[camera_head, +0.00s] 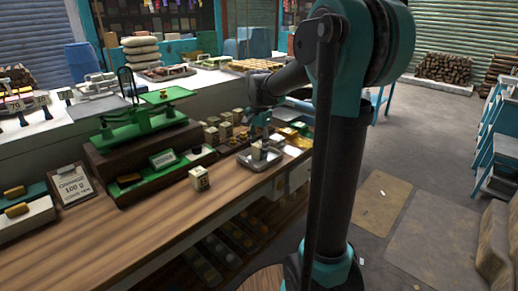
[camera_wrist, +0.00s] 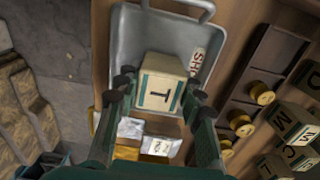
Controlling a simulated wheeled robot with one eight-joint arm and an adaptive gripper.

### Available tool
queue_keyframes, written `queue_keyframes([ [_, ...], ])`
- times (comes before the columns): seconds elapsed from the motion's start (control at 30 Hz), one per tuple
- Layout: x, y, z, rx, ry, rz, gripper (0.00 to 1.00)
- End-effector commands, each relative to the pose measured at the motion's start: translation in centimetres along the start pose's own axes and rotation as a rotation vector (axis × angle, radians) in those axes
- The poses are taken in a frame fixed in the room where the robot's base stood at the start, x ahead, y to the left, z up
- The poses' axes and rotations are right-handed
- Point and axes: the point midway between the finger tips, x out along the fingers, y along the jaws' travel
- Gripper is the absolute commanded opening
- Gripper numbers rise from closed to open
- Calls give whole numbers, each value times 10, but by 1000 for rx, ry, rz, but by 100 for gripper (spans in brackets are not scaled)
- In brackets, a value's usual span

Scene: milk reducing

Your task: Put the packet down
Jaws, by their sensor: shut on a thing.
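The packet (camera_wrist: 160,72) is a small cream block with a teal-edged face marked "T". In the wrist view it sits between the two fingers of my gripper (camera_wrist: 159,92), which is shut on it. Behind it lies a grey metal tray (camera_wrist: 140,35) with a handle and a label that partly reads "SHO". In the head view my gripper (camera_head: 260,131) points down over the tray (camera_head: 247,164) near the counter's right end. The packet (camera_head: 257,151) shows small there, at or just above the tray. I cannot tell whether it touches the tray floor.
A similar block (camera_head: 200,178) stands alone on the wooden counter (camera_head: 140,232). Several lettered blocks (camera_wrist: 291,121) and brass weights (camera_wrist: 262,93) are beside the tray. A green balance scale (camera_head: 140,122) stands to the left. The front left of the counter is clear.

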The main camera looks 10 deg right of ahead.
Motion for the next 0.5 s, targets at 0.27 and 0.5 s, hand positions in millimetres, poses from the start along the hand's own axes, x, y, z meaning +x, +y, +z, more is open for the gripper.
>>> queue_keyframes([
  [0.27,1,0,0,0,0,0,3],
  [0.5,3,0,0,0,0,0,54],
])
